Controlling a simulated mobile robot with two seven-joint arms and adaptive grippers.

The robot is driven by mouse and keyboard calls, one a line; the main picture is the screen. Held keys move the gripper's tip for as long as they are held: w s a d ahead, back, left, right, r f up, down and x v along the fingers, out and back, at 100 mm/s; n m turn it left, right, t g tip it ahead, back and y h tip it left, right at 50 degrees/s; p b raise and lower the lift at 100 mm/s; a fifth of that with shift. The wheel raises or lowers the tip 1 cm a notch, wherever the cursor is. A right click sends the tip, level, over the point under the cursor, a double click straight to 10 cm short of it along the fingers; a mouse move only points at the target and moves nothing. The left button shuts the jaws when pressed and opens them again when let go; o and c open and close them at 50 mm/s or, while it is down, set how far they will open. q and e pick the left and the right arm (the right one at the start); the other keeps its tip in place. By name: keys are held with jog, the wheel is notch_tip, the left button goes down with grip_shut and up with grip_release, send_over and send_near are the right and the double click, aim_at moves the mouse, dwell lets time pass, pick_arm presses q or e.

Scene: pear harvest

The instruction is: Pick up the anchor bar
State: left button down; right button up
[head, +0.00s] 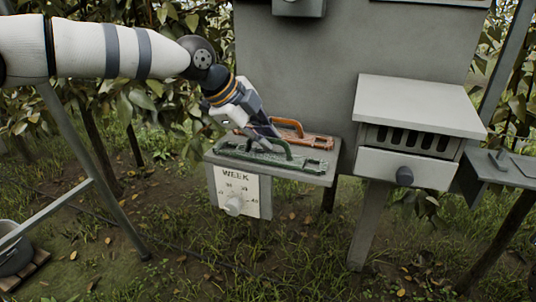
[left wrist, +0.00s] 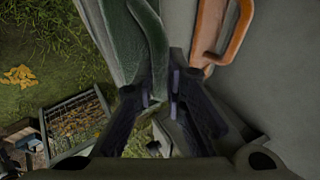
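Two bars with arched handles lie side by side on a small grey shelf (head: 225,155). The green bar (head: 300,163) is at the front and the orange bar (head: 318,141) is behind it; no label shows which one is the anchor bar. My left gripper (head: 270,143) reaches down to the green bar's handle. In the left wrist view, the fingers of my left gripper (left wrist: 160,88) stand on either side of the green handle (left wrist: 154,40), with a narrow gap visible. The orange handle (left wrist: 238,32) is to the right, outside the fingers. My right gripper is not in view.
A grey panel (head: 300,70) stands behind the shelf. To the right is a white-lidded box (head: 420,105) with a knobbed drawer (head: 404,176). A metal frame leg (head: 95,170) and a bucket (head: 14,258) are at left.

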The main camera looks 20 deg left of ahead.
aim_at(264, 158)
pick_arm(q)
jog(key=shift+r, duration=0.4)
jog(key=r, duration=0.2)
jog(key=s+r, duration=0.1)
jog(key=r, duration=0.1)
jog(key=shift+p, duration=0.3)
jog(key=s+r+p, duration=0.1)
jog(key=s+r, duration=0.3)
jog(key=s, duration=0.2)
jog(key=s+d+r+p, duration=0.1)
jog(key=s+r+p, duration=0.1)
jog(key=s+r, duration=0.2)
jog(key=s, duration=0.3)
jog(key=shift+d, duration=0.15)
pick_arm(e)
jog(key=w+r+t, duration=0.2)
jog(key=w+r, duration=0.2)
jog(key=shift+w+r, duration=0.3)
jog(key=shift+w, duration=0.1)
